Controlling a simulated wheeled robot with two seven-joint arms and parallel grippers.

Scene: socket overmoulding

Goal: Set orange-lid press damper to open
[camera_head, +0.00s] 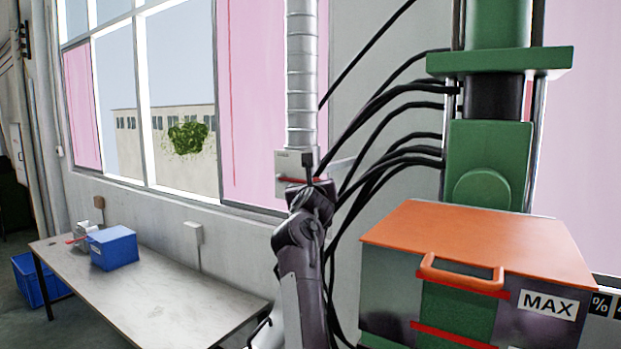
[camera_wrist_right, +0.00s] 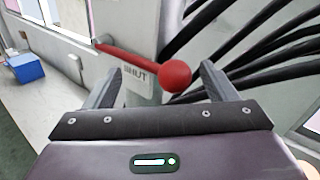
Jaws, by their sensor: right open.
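The orange-lid press (camera_head: 480,240) stands at the right in the head view. A grey duct (camera_head: 301,70) comes down beside it to a pale damper box (camera_head: 287,162). In the right wrist view the damper's red lever (camera_wrist_right: 135,58) ends in a round red knob (camera_wrist_right: 175,77), and a plate below the lever reads SHUT (camera_wrist_right: 136,73). My right gripper (camera_wrist_right: 160,82) is open, with the knob showing between its fingers; I cannot tell whether they touch it. In the head view my right arm reaches up in front of the damper and hides much of the lever. My left gripper is not in view.
Several black cables (camera_head: 385,125) hang between the duct and the press, close to my right arm. A table (camera_head: 165,290) with a blue box (camera_head: 113,248) stands at the left under the windows. A blue crate (camera_head: 40,280) is on the floor beside it.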

